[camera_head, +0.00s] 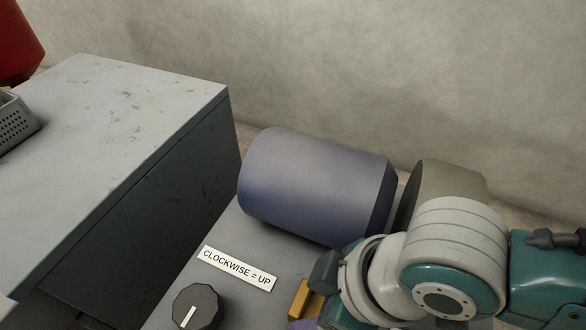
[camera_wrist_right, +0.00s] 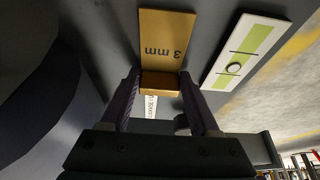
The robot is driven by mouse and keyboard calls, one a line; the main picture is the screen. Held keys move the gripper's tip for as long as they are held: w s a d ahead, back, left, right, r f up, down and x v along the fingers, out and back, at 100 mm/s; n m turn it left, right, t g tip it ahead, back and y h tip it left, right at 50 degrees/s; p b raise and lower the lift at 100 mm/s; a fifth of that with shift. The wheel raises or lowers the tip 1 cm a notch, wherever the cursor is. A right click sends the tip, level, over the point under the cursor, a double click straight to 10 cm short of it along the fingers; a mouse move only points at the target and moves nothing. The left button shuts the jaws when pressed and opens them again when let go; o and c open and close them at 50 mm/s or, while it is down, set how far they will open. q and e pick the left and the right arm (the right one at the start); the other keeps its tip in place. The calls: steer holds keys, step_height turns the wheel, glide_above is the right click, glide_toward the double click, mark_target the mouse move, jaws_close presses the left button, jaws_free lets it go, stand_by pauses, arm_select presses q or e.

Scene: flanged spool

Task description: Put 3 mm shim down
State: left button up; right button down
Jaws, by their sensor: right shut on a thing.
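The 3 mm shim (camera_wrist_right: 167,36) is a yellow-brown plate marked "3 mm" with a thicker block at its near end. In the right wrist view, my right gripper (camera_wrist_right: 158,88) is shut on that block, one purple finger on each side. The plate points away from the gripper over a grey surface; I cannot tell whether it touches it. In the head view, only a small yellow piece of the shim (camera_head: 303,299) shows at the bottom, beside my right wrist, which hides most of the gripper. My left gripper is in neither view.
A blue-grey cylinder (camera_head: 315,185) lies behind the right wrist. A "CLOCKWISE = UP" label (camera_head: 237,269) and black knob (camera_head: 197,306) are on the grey surface. A green level vial (camera_wrist_right: 241,52) sits right of the shim. A grey cabinet (camera_head: 110,130) stands left.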

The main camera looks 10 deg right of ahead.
steer(key=shift+r, duration=0.15)
steer(key=shift+f, duration=0.25)
steer(key=shift+c, duration=0.6)
jaws_free()
steer(key=shift+r, duration=0.1)
